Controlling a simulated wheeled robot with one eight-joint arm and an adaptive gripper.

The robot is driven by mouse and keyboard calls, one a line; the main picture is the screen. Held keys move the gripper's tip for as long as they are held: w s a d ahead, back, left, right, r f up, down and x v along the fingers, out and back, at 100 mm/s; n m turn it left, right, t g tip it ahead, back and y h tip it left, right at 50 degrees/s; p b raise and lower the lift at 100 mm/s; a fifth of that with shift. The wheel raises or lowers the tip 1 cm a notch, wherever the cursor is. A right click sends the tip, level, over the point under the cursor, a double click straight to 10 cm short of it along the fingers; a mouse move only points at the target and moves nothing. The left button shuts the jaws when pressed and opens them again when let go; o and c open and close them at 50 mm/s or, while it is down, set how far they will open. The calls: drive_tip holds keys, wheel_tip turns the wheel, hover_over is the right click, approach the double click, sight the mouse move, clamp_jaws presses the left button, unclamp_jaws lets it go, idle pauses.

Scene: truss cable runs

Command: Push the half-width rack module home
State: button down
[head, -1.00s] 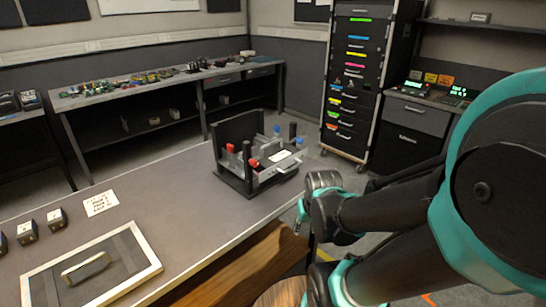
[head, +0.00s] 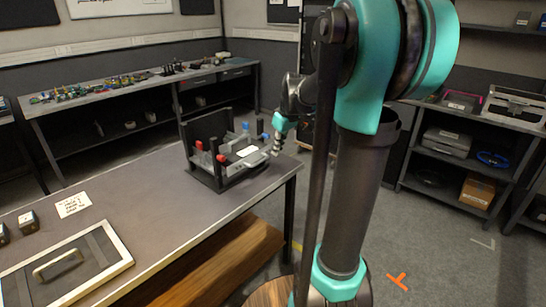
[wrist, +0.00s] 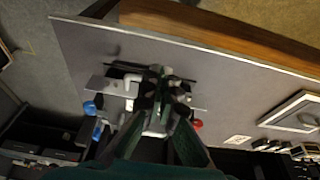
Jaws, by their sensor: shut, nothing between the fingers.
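A black rack frame (head: 207,130) with an upright back panel stands near the right end of the grey bench. It has red knobs (head: 197,145) and blue knobs (head: 246,126) on its posts. The grey half-width module (head: 246,153), with a white label and a front handle, sits in the frame. I cannot tell how deep it sits. My gripper (head: 277,148) is beside the module's front at its right, pointing down. In the wrist view my shut, empty gripper (wrist: 165,78) is over the module's front area and partly hides it. Contact cannot be told.
The bench (head: 140,180) is clear left of the frame. A framed panel with a handle (head: 58,264), a white note (head: 73,205) and small dark blocks (head: 28,222) lie farther left. A wooden beam (head: 210,265) runs below the bench's front edge. Shelving (head: 460,160) stands at right.

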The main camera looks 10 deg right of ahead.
sight(251, 153)
drive_tip(key=w+a+f, duration=0.4)
drive_tip(key=w+f, duration=0.1)
drive_tip(key=f, duration=0.3)
drive_tip(key=shift+w+f, duration=0.15)
drive_tip(key=shift+f, duration=0.15)
drive_tip(key=w+a, duration=0.1)
drive_tip(key=w, duration=0.1)
drive_tip(key=w+a, duration=0.3)
drive_tip(key=shift+w, duration=0.3)
drive_tip(key=shift+w+a+r, duration=0.1)
drive_tip(key=shift+w+a, duration=0.05)
drive_tip(key=shift+w, duration=0.05)
